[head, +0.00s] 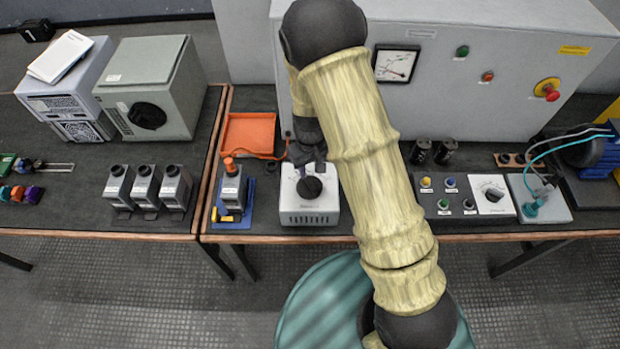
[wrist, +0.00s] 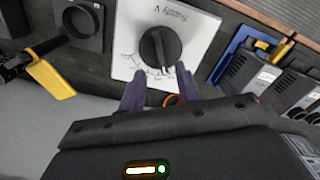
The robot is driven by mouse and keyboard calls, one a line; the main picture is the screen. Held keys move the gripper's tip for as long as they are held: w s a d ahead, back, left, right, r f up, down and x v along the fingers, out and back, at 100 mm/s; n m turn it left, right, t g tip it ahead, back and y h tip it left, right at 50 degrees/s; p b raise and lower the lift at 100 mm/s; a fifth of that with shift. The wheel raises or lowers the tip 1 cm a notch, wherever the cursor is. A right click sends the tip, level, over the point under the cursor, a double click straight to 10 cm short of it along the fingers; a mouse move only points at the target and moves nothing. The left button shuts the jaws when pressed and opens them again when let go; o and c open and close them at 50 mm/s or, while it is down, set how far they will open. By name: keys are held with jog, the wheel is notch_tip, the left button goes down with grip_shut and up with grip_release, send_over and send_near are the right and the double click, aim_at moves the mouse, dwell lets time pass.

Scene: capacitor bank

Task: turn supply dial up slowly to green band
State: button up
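The supply dial is a black round knob (head: 309,187) on a white box (head: 310,214) near the bench's front edge. In the wrist view the knob (wrist: 160,46) sits on the box's face, marked "Supply V", with a printed scale beside it. My gripper (wrist: 160,92) has two purple fingers spread apart, empty, pointing towards the dial. In the head view my gripper (head: 308,156) is just behind and above the knob, with no clear contact. A panel meter (head: 395,63) has a thin needle; its reading and any green band are too small to tell.
A capacitor on a blue stand (head: 232,192) stands left of the supply box, with an orange tray (head: 249,134) behind it. A switch panel (head: 465,196) is to the right. The large grey cabinet (head: 450,105) closes off the back; its red stop button (head: 550,91) is at right.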

aim_at(310, 182)
notch_tip(310, 182, down, 7)
jog(key=shift+p, duration=0.45)
grip_shut()
